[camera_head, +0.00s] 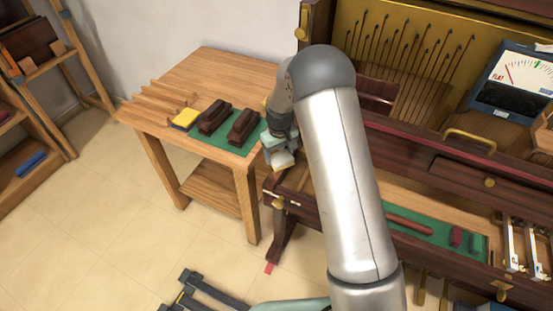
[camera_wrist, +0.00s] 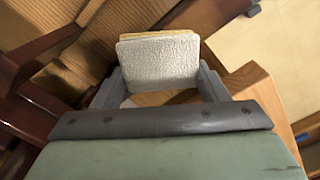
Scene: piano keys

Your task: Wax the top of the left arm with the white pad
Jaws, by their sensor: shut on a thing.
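My gripper (camera_head: 281,150) is shut on the white pad (camera_head: 284,160), with my arm reaching in from the bottom of the head view. In the wrist view the white pad (camera_wrist: 158,62) shows its textured white face, with a tan layer behind its top edge, between the two grey fingers (camera_wrist: 158,88). The piano's left arm (camera_head: 287,185) is dark brown wood, just below and beside the pad in the head view. Whether the pad touches its top I cannot tell. My arm hides part of the piano.
A wooden side table (camera_head: 215,75) stands left of the piano, holding a green mat (camera_head: 213,138), two dark brown blocks (camera_head: 243,126) and a yellow pad (camera_head: 186,118). A tuning meter (camera_head: 515,82) stands at the right. The floor in front of the table is mostly clear.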

